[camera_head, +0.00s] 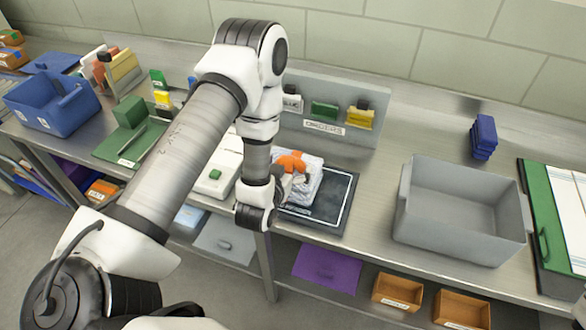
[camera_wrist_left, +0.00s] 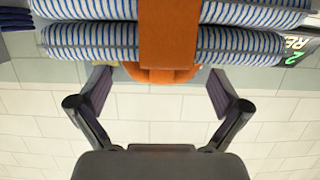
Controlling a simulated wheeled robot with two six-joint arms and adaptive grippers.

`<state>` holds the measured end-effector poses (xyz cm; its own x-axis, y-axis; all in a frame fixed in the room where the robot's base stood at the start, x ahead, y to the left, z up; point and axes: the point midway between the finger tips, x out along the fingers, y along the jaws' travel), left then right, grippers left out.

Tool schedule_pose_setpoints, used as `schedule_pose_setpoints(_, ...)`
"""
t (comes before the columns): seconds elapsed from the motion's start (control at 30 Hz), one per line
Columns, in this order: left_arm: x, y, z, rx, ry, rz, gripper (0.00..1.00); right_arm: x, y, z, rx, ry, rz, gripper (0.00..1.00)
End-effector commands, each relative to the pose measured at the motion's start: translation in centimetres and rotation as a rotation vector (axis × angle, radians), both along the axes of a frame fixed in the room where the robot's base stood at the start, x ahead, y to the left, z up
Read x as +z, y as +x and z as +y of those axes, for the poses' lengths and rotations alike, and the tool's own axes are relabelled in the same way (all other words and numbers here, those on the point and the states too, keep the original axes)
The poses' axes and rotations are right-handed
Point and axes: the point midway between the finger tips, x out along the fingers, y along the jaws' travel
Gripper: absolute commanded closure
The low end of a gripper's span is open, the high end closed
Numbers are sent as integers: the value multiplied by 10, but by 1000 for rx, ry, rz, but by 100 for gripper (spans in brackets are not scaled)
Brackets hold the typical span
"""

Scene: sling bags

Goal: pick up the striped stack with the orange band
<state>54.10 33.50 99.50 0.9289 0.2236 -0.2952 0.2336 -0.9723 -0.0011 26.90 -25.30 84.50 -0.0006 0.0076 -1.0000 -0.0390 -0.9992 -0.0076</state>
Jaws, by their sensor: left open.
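The striped stack (camera_head: 312,182) lies on a dark mat (camera_head: 335,212) on the bench, partly hidden behind my left arm. In the left wrist view the stack (camera_wrist_left: 90,42) shows blue and white stripes in layers, with an orange band (camera_wrist_left: 168,35) around its middle. My left gripper (camera_head: 284,184) is at the near left side of the stack, its tips largely hidden by the wrist in the head view. In the left wrist view my left gripper (camera_wrist_left: 158,82) is open, its fingers to either side of the orange band. Contact with the stack cannot be told.
A grey bin (camera_head: 460,205) stands right of the mat. A grey upright panel (camera_head: 335,105) with small items is behind the stack. A white device (camera_head: 222,170) lies left of it. Blue blocks (camera_head: 483,137) stand at the back right. Bare bench lies between mat and bin.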

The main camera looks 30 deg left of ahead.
Motion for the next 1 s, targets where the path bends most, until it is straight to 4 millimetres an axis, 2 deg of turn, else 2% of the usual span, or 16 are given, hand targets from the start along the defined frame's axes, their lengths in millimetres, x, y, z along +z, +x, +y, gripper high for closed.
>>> schedule_pose_setpoints(0.03, 2, 8, 2, 1, 1, -2, 0, 8, 0, 0, 0, 0, -1, 100)
schedule_pose_setpoints(0.13, -3, 17, 4, 0, 0, 0, 0, 10, 0, 0, 0, 0, 0, 100)
schedule_pose_setpoints(0.33, -6, 18, 4, 0, -1, 1, 0, 8, 0, 0, 0, 0, 0, 100)
schedule_pose_setpoints(0.47, -6, 18, 4, 0, -1, 1, 46, 8, 0, 0, 0, 0, 0, 100)
schedule_pose_setpoints(0.5, -6, 18, 4, 0, -1, 1, 60, 8, 0, 0, 0, 0, 0, 100)
schedule_pose_setpoints(0.57, -6, 18, 4, 0, -1, 1, 81, 8, 0, 0, 0, 0, 0, 100)
schedule_pose_setpoints(0.6, -6, 18, 4, 0, -1, 1, 96, 8, 0, 0, 0, 0, 0, 100)
schedule_pose_setpoints(1.0, 0, 18, 4, 1, -2, -1, 97, 4, 0, 0, 0, 0, 0, 100)
